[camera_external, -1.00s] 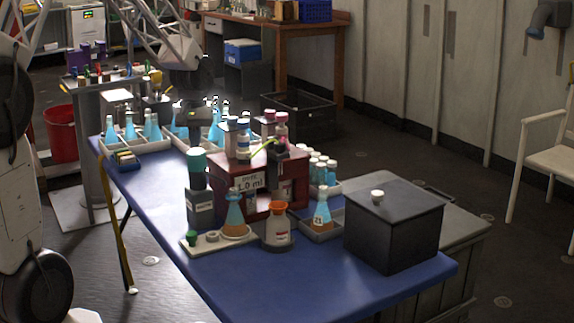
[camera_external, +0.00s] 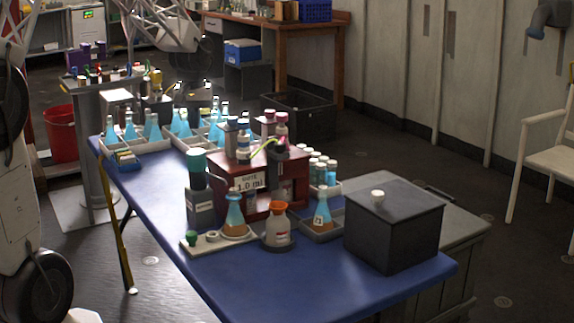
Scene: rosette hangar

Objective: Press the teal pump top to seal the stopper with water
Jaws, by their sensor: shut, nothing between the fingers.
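The teal pump top (camera_external: 197,161) sits on a dark column over a grey block (camera_external: 201,207) at the left of the blue table. My gripper (camera_external: 201,97) is a small dark shape beyond the pump top, above the flasks at the back. It is shut and empty, and apart from the pump top. A flask (camera_external: 235,212) with blue and orange contents stands on a white plate (camera_external: 212,245). A green stopper (camera_external: 191,238) and a small pale ring (camera_external: 212,236) are on that plate.
A red dispenser box (camera_external: 256,172) labelled 1.0 ml stands behind the flask. An orange-topped bottle (camera_external: 278,230), a flask in a grey tray (camera_external: 322,215) and a black lidded box (camera_external: 394,225) are to the right. The table's front (camera_external: 290,285) is clear.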

